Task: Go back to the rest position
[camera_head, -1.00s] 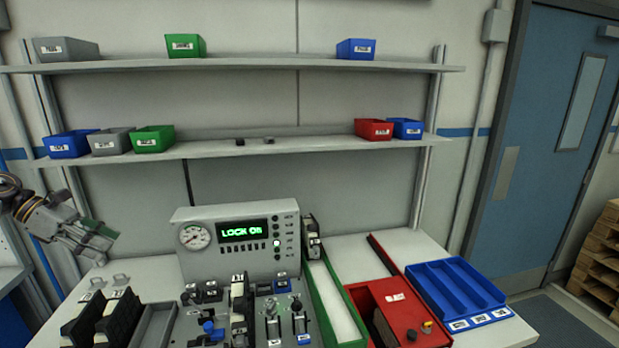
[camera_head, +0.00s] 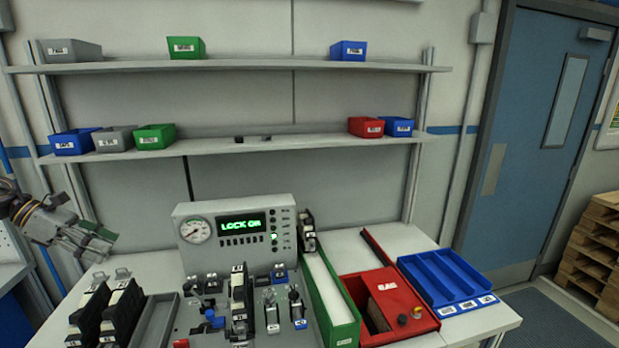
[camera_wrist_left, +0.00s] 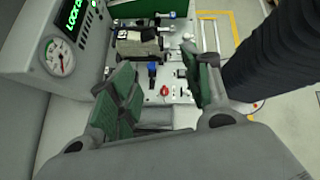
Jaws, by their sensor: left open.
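My left gripper (camera_head: 92,242) hangs at the left edge of the head view, left of the control panel and in front of the wall. Its two green-padded fingers stand apart in the left wrist view (camera_wrist_left: 158,88), with nothing between them that I can see held. The panel (camera_head: 236,240) with its gauge and green "LOCK ON" display stands on the bench, and its gauge also shows in the left wrist view (camera_wrist_left: 60,58). My right gripper is in neither view.
Two shelves (camera_head: 230,66) with small bins span the wall. Black racks (camera_head: 122,312), a green tray (camera_head: 335,305), a red box (camera_head: 392,302) and a blue divided tray (camera_head: 448,282) line the bench. A blue door (camera_head: 530,140) and stacked pallets (camera_head: 592,245) are at right.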

